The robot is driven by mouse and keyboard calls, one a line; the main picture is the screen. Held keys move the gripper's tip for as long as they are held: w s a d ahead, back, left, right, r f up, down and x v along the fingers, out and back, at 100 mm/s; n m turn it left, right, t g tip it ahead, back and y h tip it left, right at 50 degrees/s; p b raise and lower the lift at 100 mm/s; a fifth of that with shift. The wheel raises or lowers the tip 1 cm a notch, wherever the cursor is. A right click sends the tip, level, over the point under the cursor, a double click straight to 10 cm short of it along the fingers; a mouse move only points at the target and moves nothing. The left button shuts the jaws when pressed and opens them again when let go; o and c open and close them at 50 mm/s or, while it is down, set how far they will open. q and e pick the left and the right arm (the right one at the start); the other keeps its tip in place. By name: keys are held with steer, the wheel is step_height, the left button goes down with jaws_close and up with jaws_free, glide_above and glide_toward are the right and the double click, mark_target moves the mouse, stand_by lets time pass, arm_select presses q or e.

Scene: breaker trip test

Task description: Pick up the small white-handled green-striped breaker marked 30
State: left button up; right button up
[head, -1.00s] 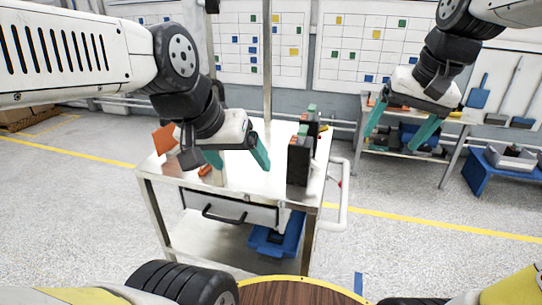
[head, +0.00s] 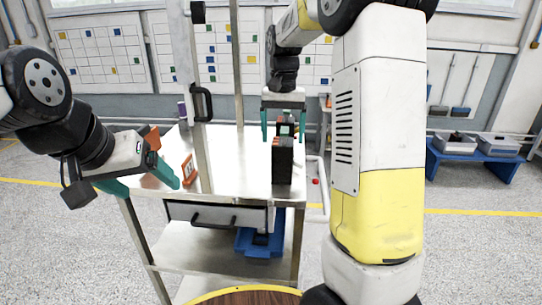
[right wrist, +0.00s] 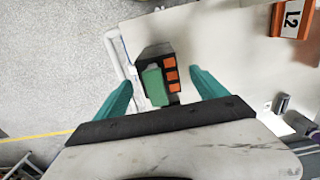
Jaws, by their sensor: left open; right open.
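No small white-handled, green-striped breaker marked 30 can be made out. A dark block (head: 282,163) with orange on top stands upright near the right side of the metal cart. A dark green-topped piece (head: 286,129) shows behind it. My right gripper (head: 283,125) points down, open, with its fingers either side of that piece. In the right wrist view, a black block with a green part and three orange squares (right wrist: 171,76) lies between the open fingers, apparently ungripped. My left gripper (head: 139,181) is open and empty at the cart's left edge.
The cart top (head: 235,165) is mostly clear. An orange-framed sign (head: 188,170) stands at its left; an L2 sign (right wrist: 291,18) shows in the wrist view. Cart posts rise behind. A blue bin (head: 258,243) sits below; a blue bench (head: 475,158) stands right.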

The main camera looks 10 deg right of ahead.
mark_target(283, 143)
steer(key=shift+f, duration=1.6)
steer(key=shift+c, duration=0.4)
jaws_close()
